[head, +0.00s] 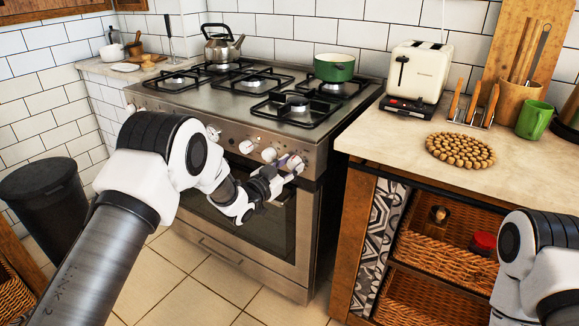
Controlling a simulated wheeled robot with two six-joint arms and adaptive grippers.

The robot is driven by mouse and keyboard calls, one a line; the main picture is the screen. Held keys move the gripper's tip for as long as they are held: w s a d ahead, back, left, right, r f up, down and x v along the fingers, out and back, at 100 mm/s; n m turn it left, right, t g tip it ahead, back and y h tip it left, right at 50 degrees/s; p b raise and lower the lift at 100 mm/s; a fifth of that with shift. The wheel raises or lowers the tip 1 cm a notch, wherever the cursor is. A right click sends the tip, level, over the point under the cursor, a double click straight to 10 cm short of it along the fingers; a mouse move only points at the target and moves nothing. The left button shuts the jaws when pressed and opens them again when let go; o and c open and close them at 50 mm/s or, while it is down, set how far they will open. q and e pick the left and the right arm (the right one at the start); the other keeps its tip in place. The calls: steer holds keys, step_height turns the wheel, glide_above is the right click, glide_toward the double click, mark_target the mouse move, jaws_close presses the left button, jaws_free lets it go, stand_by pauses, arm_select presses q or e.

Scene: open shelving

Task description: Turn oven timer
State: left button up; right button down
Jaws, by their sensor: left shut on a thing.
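The oven (250,225) is a steel range with a gas hob on top and a dark glass door. A row of white knobs runs along its front panel; two bare ones are a middle knob (246,146) and the knob to its right (269,154). My left gripper (286,168) is at the right end of this row, shut on the rightmost knob (296,162), which its fingers partly cover. No marking readable here tells which knob is the timer. My right arm shows at the lower right; its gripper is out of view.
A kettle (221,48) and a green pot (334,68) stand on the hob. The right counter holds a toaster (417,70), a toast rack, a beaded trivet (460,150) and a green mug (534,120). A dark bin (48,205) stands left. Floor before the oven is clear.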

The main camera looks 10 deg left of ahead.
arm_select(q)
steer(key=shift+m, duration=0.4)
steer(key=m+b, duration=0.1)
steer(key=m, duration=0.4)
steer(key=shift+f+y+b, duration=0.1)
steer(key=shift+y+b, duration=0.2)
steer(key=shift+b, duration=0.05)
steer(key=m+b, duration=0.2)
steer(key=m, duration=0.2)
steer(key=shift+d+f, duration=0.1)
steer(key=m+b, duration=0.3)
steer(key=m, duration=0.2)
steer(key=shift+d+f+m+y, duration=0.1)
steer(key=shift+m+y, duration=0.2)
steer(key=shift+m+y+b, duration=0.3)
steer(key=shift+m+b, duration=1.25)
steer(key=shift+m, duration=0.15)
steer(key=o, duration=1.1)
steer(key=shift+o, duration=0.2)
steer(key=shift+s, duration=0.15)
